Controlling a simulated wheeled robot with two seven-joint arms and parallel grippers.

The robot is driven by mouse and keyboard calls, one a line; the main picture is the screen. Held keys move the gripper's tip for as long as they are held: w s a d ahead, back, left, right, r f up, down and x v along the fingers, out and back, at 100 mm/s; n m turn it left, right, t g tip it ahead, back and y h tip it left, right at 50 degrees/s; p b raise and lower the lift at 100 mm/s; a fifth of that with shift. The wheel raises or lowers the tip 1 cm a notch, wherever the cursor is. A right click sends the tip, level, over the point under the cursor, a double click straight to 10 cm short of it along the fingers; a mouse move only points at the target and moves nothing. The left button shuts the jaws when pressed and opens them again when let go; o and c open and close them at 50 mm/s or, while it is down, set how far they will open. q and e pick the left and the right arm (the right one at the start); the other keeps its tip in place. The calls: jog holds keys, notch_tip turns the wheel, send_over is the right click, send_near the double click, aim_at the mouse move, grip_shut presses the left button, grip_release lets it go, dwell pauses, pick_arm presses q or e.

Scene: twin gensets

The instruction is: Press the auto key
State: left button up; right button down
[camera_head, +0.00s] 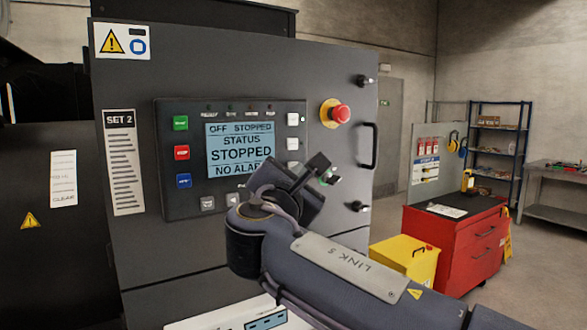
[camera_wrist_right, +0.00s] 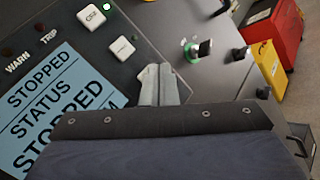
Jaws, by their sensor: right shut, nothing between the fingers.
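The control panel (camera_head: 190,133) shows in the head view on the dark SET 2 cabinet. Its screen (camera_head: 239,143) reads OFF STOPPED, STATUS STOPPED. At its left edge are a green key (camera_head: 180,123), a red key (camera_head: 182,152) and a blue key (camera_head: 184,181). Pale keys line the right side and bottom; I cannot read which is auto. My right gripper (camera_wrist_right: 158,78) is shut and empty in the wrist view, its tips near a blank-looking white key (camera_wrist_right: 122,47). Contact cannot be judged. In the head view, my right wrist covers the panel's lower right. My left gripper is out of view.
A red emergency stop (camera_head: 340,113) and a door handle (camera_head: 374,146) stick out right of the panel. A green-ringed switch (camera_wrist_right: 194,50) sits close to my right fingers. A yellow box (camera_head: 405,262) and red tool cabinet (camera_head: 450,245) stand at right.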

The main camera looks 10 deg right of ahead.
jog(key=shift+w+a, duration=0.1)
jog(key=shift+w, duration=0.25)
jog(key=shift+s, duration=0.1)
dwell(0.4)
jog(key=shift+s+d+b, duration=0.3)
jog(key=shift+s, duration=0.45)
jog(key=s+d+b, duration=0.2)
jog(key=s, duration=0.3)
jog(key=shift+s, duration=0.35)
jog(key=shift+f, duration=0.1)
